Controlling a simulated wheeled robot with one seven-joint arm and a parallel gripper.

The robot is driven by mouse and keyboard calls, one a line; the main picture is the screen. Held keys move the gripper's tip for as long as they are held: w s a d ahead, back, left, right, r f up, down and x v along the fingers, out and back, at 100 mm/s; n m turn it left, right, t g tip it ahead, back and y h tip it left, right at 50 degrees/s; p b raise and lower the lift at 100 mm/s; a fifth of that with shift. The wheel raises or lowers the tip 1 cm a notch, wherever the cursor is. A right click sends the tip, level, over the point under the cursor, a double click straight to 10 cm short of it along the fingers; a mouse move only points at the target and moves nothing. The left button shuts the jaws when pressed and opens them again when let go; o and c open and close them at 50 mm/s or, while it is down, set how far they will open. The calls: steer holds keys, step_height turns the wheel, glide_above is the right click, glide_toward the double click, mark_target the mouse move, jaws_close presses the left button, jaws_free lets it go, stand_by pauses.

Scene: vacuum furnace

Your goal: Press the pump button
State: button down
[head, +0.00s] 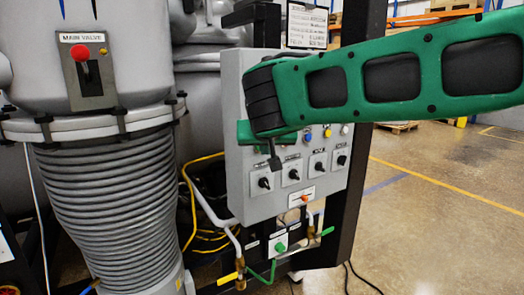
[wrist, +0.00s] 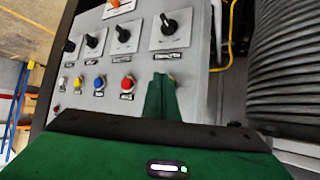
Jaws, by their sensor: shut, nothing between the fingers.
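The grey control panel (head: 238,190) stands right of centre in the head view. It carries a row of small round buttons above several black rotary knobs. In the wrist view, where the panel appears upside down, the red button (wrist: 127,83), blue button (wrist: 98,83), yellow button (wrist: 77,82) and white button (wrist: 61,82) show. I cannot read which label says pump. My gripper (wrist: 162,77) is shut and empty, its green fingers pointing at the panel beside the red button. A small reddish spot shows at the fingertips, mostly hidden. Contact cannot be told.
Black knobs (head: 293,174) and an orange switch (head: 304,198) sit lower on the panel. The main valve button (head: 82,53) and a ribbed grey bellows (head: 105,210) stand left. Yellow cables and pipes run below. Open floor (head: 440,200) lies right.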

steer(key=shift+s+d, duration=0.35)
steer(key=shift+s, duration=0.15)
steer(key=s+d, duration=0.2)
steer(key=s, duration=0.2)
steer(key=shift+s+d, duration=0.1)
steer(key=shift+d, duration=0.3)
stand_by(0.6)
